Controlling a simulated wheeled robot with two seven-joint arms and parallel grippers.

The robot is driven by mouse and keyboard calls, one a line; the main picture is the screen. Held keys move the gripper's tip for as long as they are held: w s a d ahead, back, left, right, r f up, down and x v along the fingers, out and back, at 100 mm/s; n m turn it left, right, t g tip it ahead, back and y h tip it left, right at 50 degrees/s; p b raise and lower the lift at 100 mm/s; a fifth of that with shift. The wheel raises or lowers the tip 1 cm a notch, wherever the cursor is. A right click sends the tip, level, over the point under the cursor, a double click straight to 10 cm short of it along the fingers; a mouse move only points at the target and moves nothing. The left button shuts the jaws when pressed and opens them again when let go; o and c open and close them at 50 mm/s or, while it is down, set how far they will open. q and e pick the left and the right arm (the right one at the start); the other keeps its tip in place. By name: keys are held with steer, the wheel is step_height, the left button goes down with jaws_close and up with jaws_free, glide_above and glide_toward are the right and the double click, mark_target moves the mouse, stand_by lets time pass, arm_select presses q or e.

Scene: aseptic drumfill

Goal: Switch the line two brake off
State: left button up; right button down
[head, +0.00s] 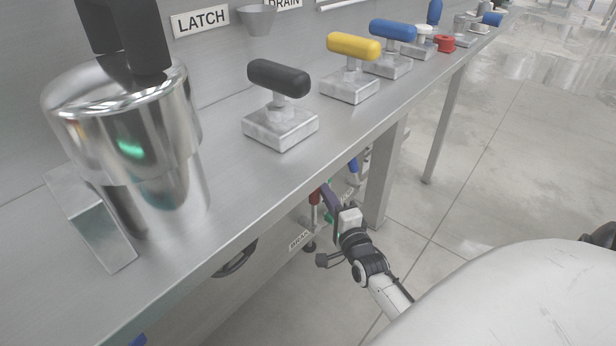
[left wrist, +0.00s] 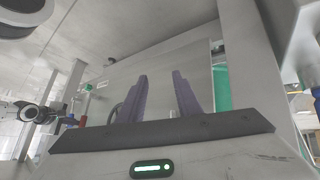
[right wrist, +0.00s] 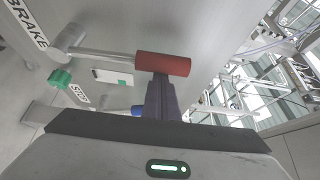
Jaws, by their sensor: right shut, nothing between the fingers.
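The brake lever has a red grip (right wrist: 163,64) on a metal rod, whose round pivot (right wrist: 70,42) is beside the BRAKE label (right wrist: 27,25) in the right wrist view. My right gripper (right wrist: 160,78) is shut, with its fingertips at the red grip and nothing between them; whether they touch it I cannot tell. In the head view, the right gripper (head: 327,190) is below the bench edge, beside the red grip (head: 314,207). No line number is readable on the label. My left gripper (left wrist: 160,74) is open and empty in the left wrist view.
A green knob (right wrist: 60,78) and a STOP label (right wrist: 78,92) are near the lever. The steel bench (head: 215,190) carries a shiny canister (head: 130,130) and black, yellow and blue T-handles. A bench leg (head: 385,175) stands behind my right gripper. The floor at right is open.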

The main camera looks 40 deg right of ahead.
mark_target(313, 195)
steer(key=a+n, duration=0.1)
steer(key=a+n+t, duration=0.1)
steer(key=a+n+b, duration=0.1)
steer(key=a, duration=0.1)
steer(key=shift+s+f+t, duration=0.3)
steer(key=shift+s, duration=0.1)
arm_select(q)
steer(key=shift+w+d, duration=0.1)
steer(key=shift+d, duration=0.1)
arm_select(e)
steer(key=shift+s+a+f+n, duration=0.1)
steer(key=shift+a+f+n, duration=0.05)
steer(key=shift+a, duration=0.5)
steer(key=shift+s+a+f+n, duration=0.1)
steer(key=shift+a+f+n, duration=0.05)
steer(key=shift+a, duration=0.5)
steer(key=shift+a+f, duration=0.15)
steer(key=d+r, duration=0.1)
steer(key=d, duration=0.1)
steer(key=d+r+p, duration=0.1)
steer(key=d, duration=0.1)
steer(key=shift+d+r, duration=0.15)
steer(key=shift+r, duration=0.05)
arm_select(q)
steer(key=shift+s+a+r+n+t+p, duration=0.25)
steer(key=shift+a+r+p, duration=0.25)
steer(key=shift+a+p, duration=0.3)
arm_select(e)
steer(key=f+v, duration=0.1)
steer(key=v, duration=0.9)
